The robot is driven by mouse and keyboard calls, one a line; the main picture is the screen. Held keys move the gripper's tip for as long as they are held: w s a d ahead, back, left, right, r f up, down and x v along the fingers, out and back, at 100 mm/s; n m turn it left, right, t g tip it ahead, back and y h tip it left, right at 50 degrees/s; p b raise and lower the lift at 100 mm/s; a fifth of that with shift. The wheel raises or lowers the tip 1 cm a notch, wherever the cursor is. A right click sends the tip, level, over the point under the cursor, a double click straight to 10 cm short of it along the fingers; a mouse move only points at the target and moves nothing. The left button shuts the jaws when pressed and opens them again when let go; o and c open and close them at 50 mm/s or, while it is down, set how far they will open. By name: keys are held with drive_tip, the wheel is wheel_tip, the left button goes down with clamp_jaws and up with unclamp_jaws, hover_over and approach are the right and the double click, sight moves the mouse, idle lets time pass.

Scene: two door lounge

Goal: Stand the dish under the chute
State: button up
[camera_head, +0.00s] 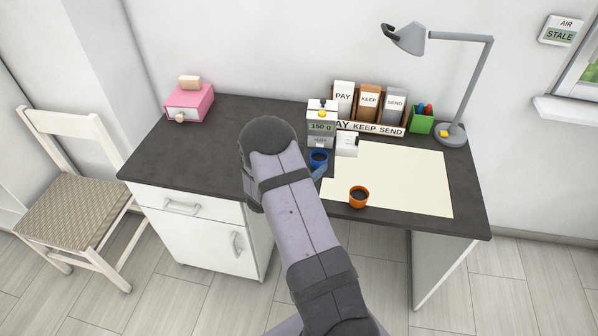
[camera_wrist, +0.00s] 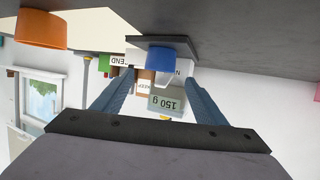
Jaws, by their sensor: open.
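A small blue dish (camera_head: 319,157) stands upright at the front foot of a grey and white dispenser (camera_head: 321,127) marked "150 g". In the upside-down wrist view the blue dish (camera_wrist: 166,58) rests on a dark plate (camera_wrist: 182,41), with the dispenser (camera_wrist: 167,101) behind it. In the head view my arm hides most of the gripper; one finger (camera_head: 320,173) shows just in front of the dish.
An orange cup (camera_head: 358,197) with dark contents stands on a cream mat (camera_head: 410,180) to the right. Pay, keep and send boxes (camera_head: 369,103), a green pen holder (camera_head: 421,121) and a lamp (camera_head: 451,133) stand behind. A pink box (camera_head: 190,103) sits far left; the desk's left half is mostly clear.

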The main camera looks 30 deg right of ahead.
drive_tip(key=v, duration=0.6)
drive_tip(key=shift+b, duration=0.3)
drive_tip(key=w+a+r+n+t+y, duration=0.15)
drive_tip(key=w+a+n+y, duration=0.25)
drive_tip(key=a+y, duration=0.5)
drive_tip(key=s+a+r+n+g+y, duration=0.1)
drive_tip(key=s+a+n+y, duration=0.1)
drive_tip(key=s+a, duration=0.35)
drive_tip(key=s+a+n+y, duration=0.1)
drive_tip(key=s+a+n, duration=0.1)
drive_tip(key=a, duration=0.6)
drive_tip(key=s+r+n+g, duration=0.2)
drive_tip(key=s+n+g, duration=0.3)
drive_tip(key=s, duration=1.5)
drive_tip(key=shift+s+a+g+y, duration=0.2)
drive_tip(key=shift+a+g+y, duration=0.1)
drive_tip(key=shift+g, duration=0.45)
drive_tip(key=shift+r, duration=0.15)
